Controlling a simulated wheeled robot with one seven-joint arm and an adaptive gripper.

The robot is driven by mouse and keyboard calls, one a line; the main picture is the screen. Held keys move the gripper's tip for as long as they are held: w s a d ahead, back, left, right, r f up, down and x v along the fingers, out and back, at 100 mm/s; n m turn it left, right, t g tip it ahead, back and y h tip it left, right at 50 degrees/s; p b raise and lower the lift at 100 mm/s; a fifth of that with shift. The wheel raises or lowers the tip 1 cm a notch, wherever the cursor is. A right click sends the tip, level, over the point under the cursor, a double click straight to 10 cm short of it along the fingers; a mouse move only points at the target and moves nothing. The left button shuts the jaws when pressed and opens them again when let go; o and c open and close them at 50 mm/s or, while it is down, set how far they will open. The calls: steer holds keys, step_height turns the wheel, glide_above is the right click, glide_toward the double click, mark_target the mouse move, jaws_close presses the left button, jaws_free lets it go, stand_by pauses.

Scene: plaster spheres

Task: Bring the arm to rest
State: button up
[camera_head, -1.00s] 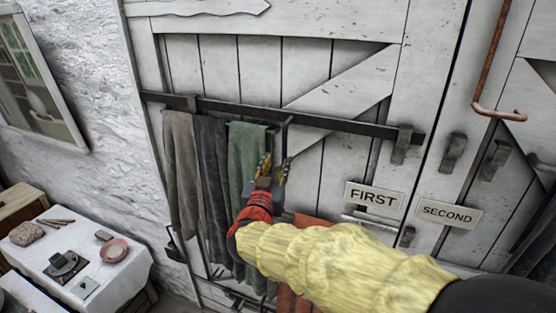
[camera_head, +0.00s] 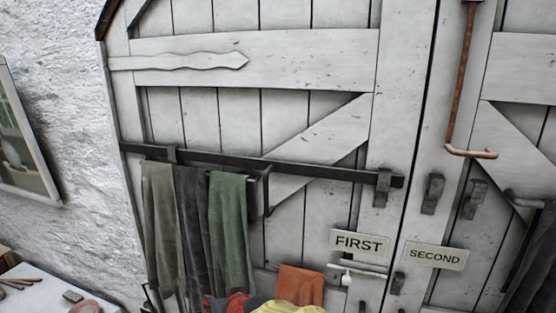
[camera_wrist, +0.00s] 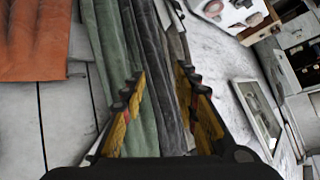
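In the wrist view my gripper (camera_wrist: 161,95) shows two yellow-and-black fingers spread apart, with nothing held between them. Beyond the gap hang a green cloth (camera_wrist: 130,60) and a dark grey cloth (camera_wrist: 155,50). In the head view only my arm's red and yellow sleeve shows at the bottom edge; the gripper itself is out of that view. The green cloth (camera_head: 229,230) hangs from the black rail (camera_head: 300,171) on the white plank door, above my arm.
An orange cloth (camera_head: 298,286) hangs low by my arm. Signs reading FIRST (camera_head: 359,243) and SECOND (camera_head: 434,255) are on the doors. A copper pipe handle (camera_head: 460,90) is at upper right. A white-covered table (camera_head: 45,290) stands at lower left.

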steer(key=s+d+f+m+g+h+b, duration=0.1)
steer(key=s+d+f+b, duration=0.4)
steer(key=d, duration=0.6)
steer(key=s+d+f+m+g+h+b, duration=0.1)
steer(key=s+d+f+h+b, duration=0.2)
steer(key=s+d+f+b, duration=0.3)
steer(key=s+d+f+m+h+b, duration=0.1)
steer(key=s+d+f+b, duration=0.4)
steer(key=s+d+b, duration=0.4)
steer(key=s+d, duration=0.2)
steer(key=d, duration=0.5)
steer(key=shift+s+d+f+g+h, duration=0.35)
steer(key=shift+f+g+h, duration=0.05)
